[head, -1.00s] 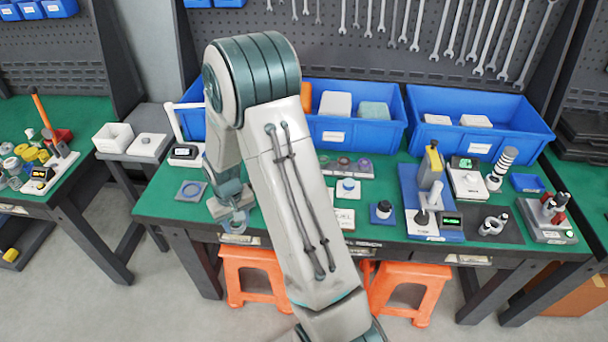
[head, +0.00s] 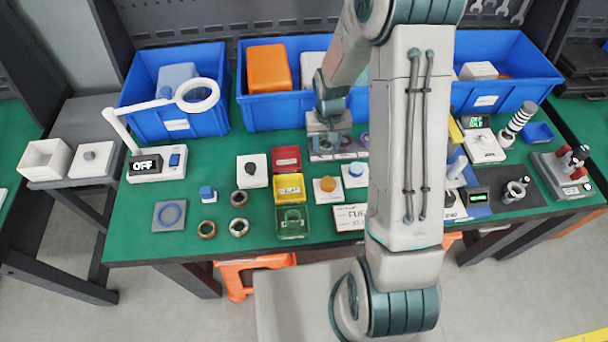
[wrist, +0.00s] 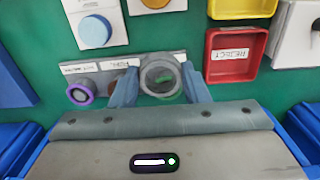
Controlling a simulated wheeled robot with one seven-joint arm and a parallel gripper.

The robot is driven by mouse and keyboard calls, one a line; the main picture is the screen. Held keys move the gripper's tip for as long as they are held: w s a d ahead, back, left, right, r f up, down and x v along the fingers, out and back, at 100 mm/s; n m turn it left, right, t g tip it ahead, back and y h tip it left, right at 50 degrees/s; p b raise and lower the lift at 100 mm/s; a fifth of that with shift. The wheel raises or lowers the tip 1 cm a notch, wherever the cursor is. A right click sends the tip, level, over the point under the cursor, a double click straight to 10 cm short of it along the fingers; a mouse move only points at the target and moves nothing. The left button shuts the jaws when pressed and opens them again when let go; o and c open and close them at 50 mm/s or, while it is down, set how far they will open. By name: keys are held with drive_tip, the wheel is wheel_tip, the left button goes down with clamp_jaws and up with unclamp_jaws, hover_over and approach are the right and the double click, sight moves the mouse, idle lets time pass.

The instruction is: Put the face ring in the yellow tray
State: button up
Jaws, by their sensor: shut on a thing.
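A grey ring-shaped piece, the face ring by its shape (wrist: 162,76), lies between my gripper's two blue fingers at the labelled strip (wrist: 100,84); the label there is hard to read. My gripper (wrist: 160,84) is shut on this ring. In the head view my gripper (head: 331,140) is low over the strip at the table's middle and hides the ring. I cannot tell whether the ring is clear of the strip. The yellow tray (head: 276,189) is to the left of my gripper and nearer the front; part of it shows in the wrist view (wrist: 243,8).
A red tray (head: 286,151) and a green tray (head: 293,233) stand behind and in front of the yellow one. A purple-rimmed piece (wrist: 80,92) is on the strip. Blue bins (head: 265,112) are close behind my gripper. A lamp magnifier (head: 157,165) stands at left.

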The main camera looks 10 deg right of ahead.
drive_tip(key=s+a+r+m+b, duration=0.1)
drive_tip(key=s+r+m+b, duration=0.3)
drive_tip(key=m+b, duration=0.5)
drive_tip(key=p, duration=0.1)
hover_over(288, 192)
wheel_tip(288, 192, down, 7)
drive_tip(key=shift+r, duration=0.1)
drive_tip(key=shift+f, duration=2)
drive_tip(key=shift+f, duration=0.1)
drive_tip(key=o, duration=0.6)
drive_tip(key=shift+d+f, duration=0.1)
drive_tip(key=shift+c, duration=0.2)
drive_tip(key=shift+o, duration=0.7)
